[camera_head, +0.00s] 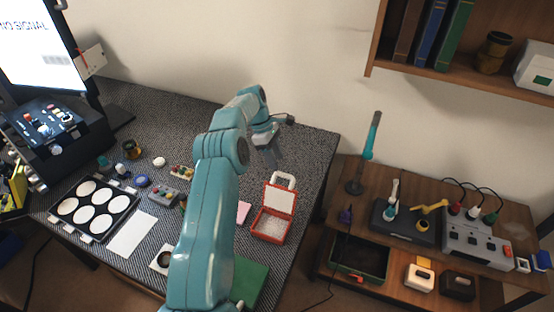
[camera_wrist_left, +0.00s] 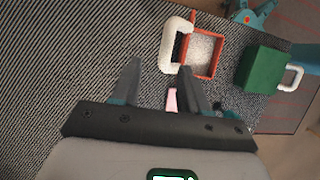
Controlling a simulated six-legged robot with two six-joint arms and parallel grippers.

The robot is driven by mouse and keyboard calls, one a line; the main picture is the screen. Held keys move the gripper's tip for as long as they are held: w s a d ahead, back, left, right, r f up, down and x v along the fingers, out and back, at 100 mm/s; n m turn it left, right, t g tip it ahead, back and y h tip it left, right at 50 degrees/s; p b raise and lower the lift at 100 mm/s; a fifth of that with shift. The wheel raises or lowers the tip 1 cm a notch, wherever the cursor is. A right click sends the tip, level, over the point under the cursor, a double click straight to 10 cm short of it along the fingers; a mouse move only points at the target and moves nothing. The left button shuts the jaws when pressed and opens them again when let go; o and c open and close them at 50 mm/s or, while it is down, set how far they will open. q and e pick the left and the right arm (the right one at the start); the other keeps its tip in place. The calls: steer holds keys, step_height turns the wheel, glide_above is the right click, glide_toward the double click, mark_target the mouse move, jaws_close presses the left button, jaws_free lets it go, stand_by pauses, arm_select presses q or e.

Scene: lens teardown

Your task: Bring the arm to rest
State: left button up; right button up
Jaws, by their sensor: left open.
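My left arm reaches up across the middle of the head view and bends over the dark woven bench mat (camera_head: 310,160). My left gripper (camera_head: 272,158) hangs above the back of the mat, behind the red box (camera_head: 268,237). In the left wrist view the two fingers (camera_wrist_left: 161,68) stand apart with nothing between their tips. The red box (camera_wrist_left: 202,54), with pale contents and a raised white lid in the head view, lies beyond the fingers and apart from them. My right gripper is not in either view.
A green box (camera_head: 250,281) and a pink piece (camera_head: 243,212) lie near my arm. A black tray of white discs (camera_head: 122,201), a white sheet (camera_head: 132,234) and small parts fill the left side. A wooden side table (camera_head: 345,187) with devices stands right. The mat's back right is clear.

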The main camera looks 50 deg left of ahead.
arm_select(q)
steer(key=shift+v, duration=0.85)
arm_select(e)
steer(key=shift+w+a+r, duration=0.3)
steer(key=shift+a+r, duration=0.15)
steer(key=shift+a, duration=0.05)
arm_select(q)
steer(key=shift+s+d+r, duration=0.1)
steer(key=shift+d, duration=0.15)
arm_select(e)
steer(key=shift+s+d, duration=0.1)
arm_select(q)
steer(key=shift+p, duration=0.3)
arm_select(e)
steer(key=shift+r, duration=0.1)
